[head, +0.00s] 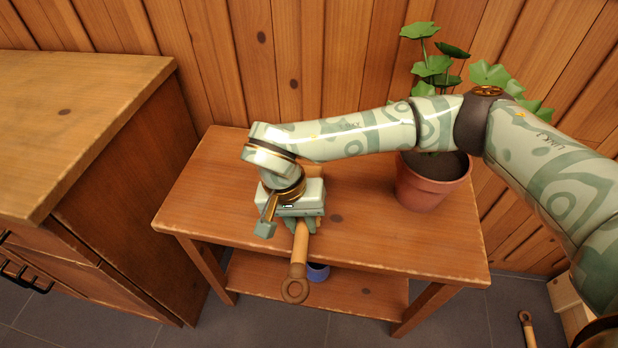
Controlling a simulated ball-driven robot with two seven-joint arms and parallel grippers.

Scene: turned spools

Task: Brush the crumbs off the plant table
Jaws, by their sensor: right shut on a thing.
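The plant table (375,240) is a wooden table with a lower shelf, standing against the plank wall. My right gripper (301,224) is over the front middle of its top, shut on a wooden handle (299,262) with a ringed end. The handle sticks out past the table's front edge. The tool's other end is hidden under the gripper, so I cannot tell whether it touches the top. I can make out no crumbs; my arm and gripper cover part of the top. My left gripper is not in view.
A terracotta pot (430,190) with a leafy plant stands on the table's right, partly behind my right arm. A blue vessel (318,272) is on the lower shelf. A wooden cabinet (75,110) stands left. Another ringed handle (526,328) shows low right, near a pale wooden box (566,296).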

